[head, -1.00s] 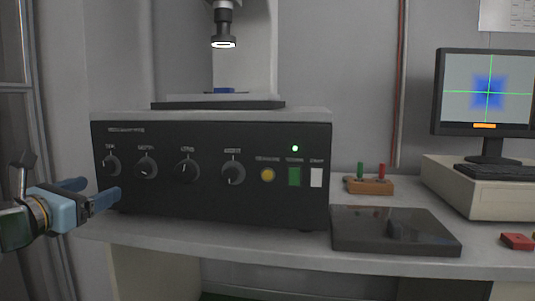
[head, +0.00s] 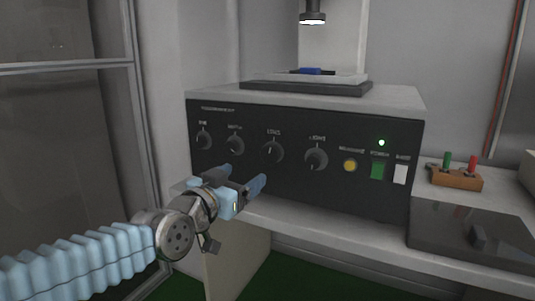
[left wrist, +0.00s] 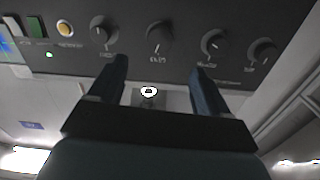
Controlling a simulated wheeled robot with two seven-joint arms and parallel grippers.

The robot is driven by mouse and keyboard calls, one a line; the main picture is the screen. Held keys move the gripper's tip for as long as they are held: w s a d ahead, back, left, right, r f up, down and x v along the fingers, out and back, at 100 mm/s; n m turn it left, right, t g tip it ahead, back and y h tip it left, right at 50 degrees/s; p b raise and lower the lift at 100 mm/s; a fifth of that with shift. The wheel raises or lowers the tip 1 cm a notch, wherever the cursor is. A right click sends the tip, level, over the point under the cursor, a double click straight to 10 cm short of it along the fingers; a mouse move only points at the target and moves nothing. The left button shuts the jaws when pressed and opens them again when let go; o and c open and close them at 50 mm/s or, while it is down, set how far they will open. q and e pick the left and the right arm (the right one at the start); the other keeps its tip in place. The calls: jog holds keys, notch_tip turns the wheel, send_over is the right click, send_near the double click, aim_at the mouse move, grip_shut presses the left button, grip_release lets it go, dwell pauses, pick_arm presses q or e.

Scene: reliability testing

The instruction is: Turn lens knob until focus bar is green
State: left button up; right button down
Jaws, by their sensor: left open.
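The black control box (head: 300,190) has a row of dark round knobs. The third knob from the left, whose small label appears to read LENS, is the lens knob (head: 272,152); it also shows upside down in the left wrist view (left wrist: 159,36). My left gripper (head: 244,180) is open and empty, below and a little left of this knob in the head view. In the left wrist view the knob lies beyond and between the two fingertips (left wrist: 158,66), apart from them. My right gripper is not in view.
Other knobs (head: 235,145) (head: 316,158) flank the lens knob closely. A yellow button (head: 350,165), green switch (head: 377,171) and white switch (head: 400,174) are to the right. A wooden block with green and red pegs (head: 457,179) and a dark flat plate (head: 470,230) sit further right.

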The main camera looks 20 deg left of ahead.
aim_at(268, 157)
pick_arm(q)
jog(key=w, duration=0.4)
jog(key=w+p, duration=0.1)
jog(key=w, duration=0.3)
jog(key=w+d+p, duration=0.1)
jog(key=w, duration=0.4)
